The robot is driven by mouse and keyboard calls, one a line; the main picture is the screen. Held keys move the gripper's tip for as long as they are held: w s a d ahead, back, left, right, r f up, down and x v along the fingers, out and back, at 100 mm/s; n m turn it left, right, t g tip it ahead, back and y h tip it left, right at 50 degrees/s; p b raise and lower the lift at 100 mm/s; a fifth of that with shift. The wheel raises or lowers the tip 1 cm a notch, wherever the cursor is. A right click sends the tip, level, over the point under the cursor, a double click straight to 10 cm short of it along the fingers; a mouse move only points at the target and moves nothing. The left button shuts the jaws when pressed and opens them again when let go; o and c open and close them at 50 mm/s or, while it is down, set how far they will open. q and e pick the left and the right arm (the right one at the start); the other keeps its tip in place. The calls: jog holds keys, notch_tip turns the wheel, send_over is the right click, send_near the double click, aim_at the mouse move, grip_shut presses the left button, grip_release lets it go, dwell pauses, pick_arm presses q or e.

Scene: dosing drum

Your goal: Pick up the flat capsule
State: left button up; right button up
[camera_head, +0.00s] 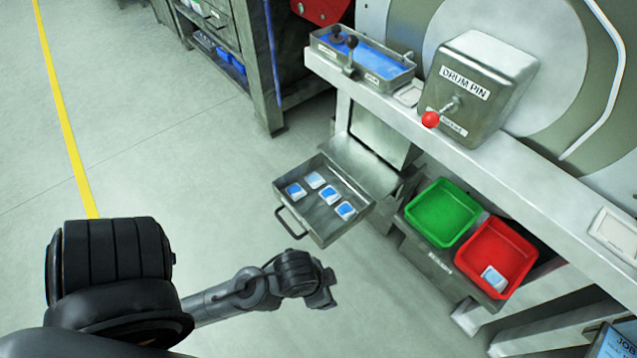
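Several small flat blue-and-white capsules lie in the open metal drawer (272,186): one at the left (296,191), one at the back (315,180), one in the middle (329,195) and one at the right (346,210). Another blue-and-white capsule (493,278) lies in the red bin (508,245). I cannot tell which one the task means. My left gripper (324,290) is in front of the drawer, nearer the picture's bottom, apart from the capsules. Its fingers are small and dark, so their opening is unclear. My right gripper is out of view.
The drawer's handle (290,222) sticks out toward the lower left. A green bin (442,212) stands beside the red bin, below the counter edge. A box labelled "DRUM PIN" (482,85) with a red knob (430,120) and a blue-lined tray (365,60) are on the counter. The floor at left is clear.

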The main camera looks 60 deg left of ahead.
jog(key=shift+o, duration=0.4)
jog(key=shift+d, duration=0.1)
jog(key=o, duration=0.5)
